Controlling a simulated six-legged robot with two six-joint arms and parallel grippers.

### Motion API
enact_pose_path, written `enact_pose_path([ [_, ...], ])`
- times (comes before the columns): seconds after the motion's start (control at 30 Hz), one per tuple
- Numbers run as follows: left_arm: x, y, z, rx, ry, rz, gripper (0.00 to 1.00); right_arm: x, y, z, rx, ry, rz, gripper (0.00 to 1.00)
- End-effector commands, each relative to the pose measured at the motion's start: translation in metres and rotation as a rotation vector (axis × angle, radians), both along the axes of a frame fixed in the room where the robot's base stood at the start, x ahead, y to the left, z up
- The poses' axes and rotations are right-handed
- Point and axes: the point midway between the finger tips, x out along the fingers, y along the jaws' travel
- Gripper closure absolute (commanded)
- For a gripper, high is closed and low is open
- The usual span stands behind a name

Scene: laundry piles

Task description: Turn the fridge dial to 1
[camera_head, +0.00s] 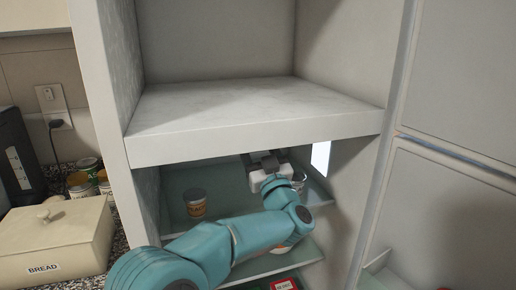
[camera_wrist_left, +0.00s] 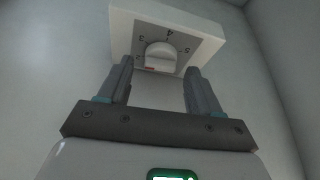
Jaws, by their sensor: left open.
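The fridge dial (camera_wrist_left: 161,55) is a round pale knob on a white box (camera_wrist_left: 204,45) marked with numbers; 2, 3, 4 and 5 can be made out around it. A small red mark shows at the knob's lower left edge. My left gripper (camera_wrist_left: 159,72) is open, its two dark fingers pointing at the dial, one to each side of the knob in the picture. Whether they touch it cannot be told. In the head view my left gripper (camera_head: 263,160) reaches into the fridge under the top shelf, and the dial is hidden there. My right gripper is not in view.
A jar (camera_head: 195,203) stands on the fridge shelf left of my arm, and another container (camera_head: 299,180) sits partly hidden right of the gripper. The thick white upper shelf (camera_head: 250,110) hangs just above. A bread box (camera_head: 55,240) and cans (camera_head: 80,185) stand at the left.

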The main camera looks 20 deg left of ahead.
Motion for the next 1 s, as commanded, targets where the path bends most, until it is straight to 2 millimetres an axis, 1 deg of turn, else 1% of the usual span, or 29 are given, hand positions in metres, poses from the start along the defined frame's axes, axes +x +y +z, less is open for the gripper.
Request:
enact_pose_path([
  [0.13,0.000,0.000,0.000,0.000,0.000,0.000,0.36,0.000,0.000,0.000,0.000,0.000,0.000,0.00],
  [0.17,0.000,0.000,0.000,0.000,0.000,0.000,0.43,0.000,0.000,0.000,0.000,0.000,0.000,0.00],
  [0.2,0.000,0.000,-0.001,0.000,0.000,0.000,0.56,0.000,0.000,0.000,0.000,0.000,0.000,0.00],
  [0.27,0.000,0.000,-0.001,0.000,0.000,-0.001,0.75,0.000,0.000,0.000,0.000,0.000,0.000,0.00],
  [0.3,0.000,0.000,0.000,0.000,0.000,0.000,0.88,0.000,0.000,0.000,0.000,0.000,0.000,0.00],
  [0.33,0.000,0.000,0.000,0.000,0.000,0.000,0.92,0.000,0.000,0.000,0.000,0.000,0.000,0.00],
  [0.67,0.000,-0.001,-0.002,-0.036,-0.026,0.000,0.92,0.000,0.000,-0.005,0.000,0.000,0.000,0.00],
  [1.0,0.001,-0.003,-0.002,-0.224,-0.150,0.001,0.92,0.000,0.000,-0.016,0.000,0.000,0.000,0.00],
])
